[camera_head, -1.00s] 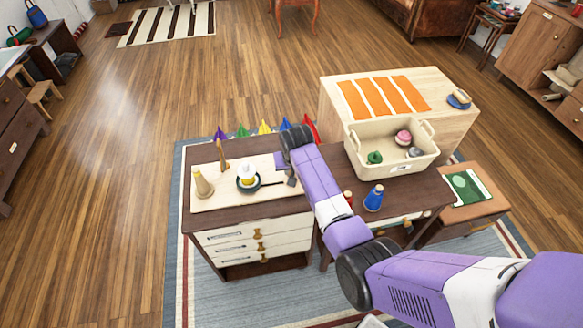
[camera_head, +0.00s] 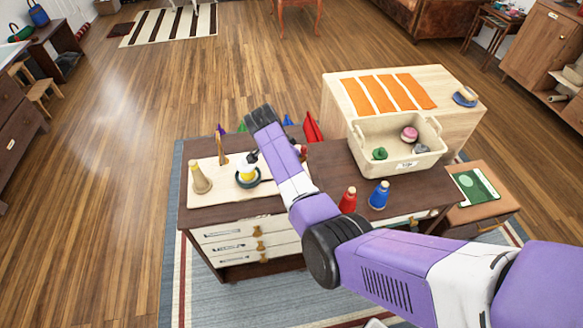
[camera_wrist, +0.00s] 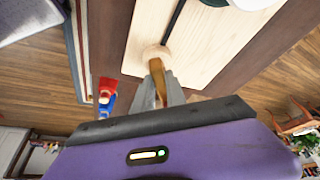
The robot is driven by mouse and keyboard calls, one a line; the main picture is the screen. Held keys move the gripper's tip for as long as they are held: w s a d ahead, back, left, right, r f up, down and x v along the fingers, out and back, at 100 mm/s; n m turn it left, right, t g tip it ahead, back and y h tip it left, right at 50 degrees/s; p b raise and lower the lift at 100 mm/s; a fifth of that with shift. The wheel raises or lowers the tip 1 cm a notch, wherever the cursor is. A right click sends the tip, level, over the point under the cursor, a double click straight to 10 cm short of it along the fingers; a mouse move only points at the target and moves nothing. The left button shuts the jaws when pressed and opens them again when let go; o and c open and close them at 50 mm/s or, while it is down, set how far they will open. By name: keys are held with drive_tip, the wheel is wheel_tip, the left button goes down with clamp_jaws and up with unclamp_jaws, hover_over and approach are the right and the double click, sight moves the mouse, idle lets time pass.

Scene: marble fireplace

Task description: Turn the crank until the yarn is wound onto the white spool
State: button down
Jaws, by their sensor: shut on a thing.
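A white spool (camera_head: 247,169) with yellow on it stands on a dark round base on the pale wooden board (camera_head: 225,203). My gripper (camera_head: 253,158) is just behind and right of it, seen from above. In the wrist view my gripper (camera_wrist: 163,88) is shut on the wooden crank handle (camera_wrist: 155,56); a dark crank rod (camera_wrist: 175,22) runs from it toward the dark base, cut off at the top edge. The head view does not show the handle clearly. A tan cone (camera_head: 200,179) and a wooden post (camera_head: 222,148) stand left of the spool.
Several coloured cones, including a red one (camera_head: 312,127), line the table's far side.

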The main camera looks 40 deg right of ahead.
drive_tip(key=shift+m+g+b, duration=0.5)
drive_tip(key=shift+m+b, duration=0.45)
drive_tip(key=shift+m, duration=0.25)
drive_tip(key=c, duration=1.4)
unclamp_jaws()
drive_tip(key=shift+o, duration=0.2)
drive_tip(key=v, duration=0.7)
drive_tip(key=shift+r+b, duration=0.3)
drive_tip(key=shift+r, duration=0.05)
drive_tip(key=shift+w+a, duration=0.1)
drive_tip(key=shift+a, duration=0.05)
